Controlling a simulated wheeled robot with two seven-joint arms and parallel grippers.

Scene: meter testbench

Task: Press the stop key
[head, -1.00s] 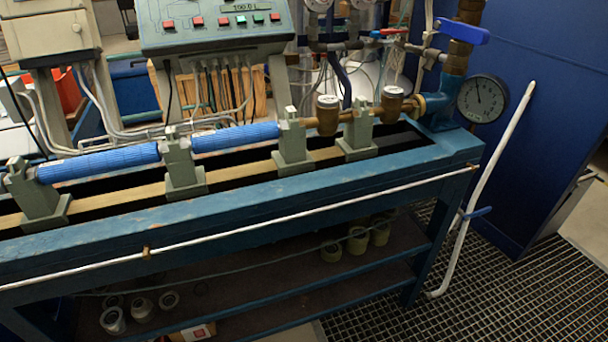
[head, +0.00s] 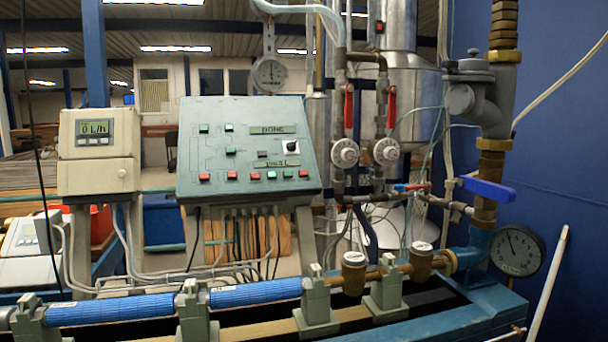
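The control panel (head: 250,150) stands upright behind the bench, its sloped face towards me. Its lower row has several red keys, one of them at the left end (head: 204,177), and green keys, such as one near the right (head: 271,175). More green keys (head: 229,128) and a dark key (head: 262,154) sit higher up. A black knob (head: 291,147) is at the right. The upper display (head: 272,130) appears to read "DONE". Key labels are too small to read, so I cannot tell which is the stop key. Neither gripper is in view.
A meter box (head: 97,150) reading "0 L/h" stands left of the panel. In front runs the bench (head: 480,310) with blue pipes (head: 255,292) and brass meters (head: 354,272). Red-handled valves (head: 391,106), a blue lever (head: 487,190) and a pressure gauge (head: 517,250) are at the right.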

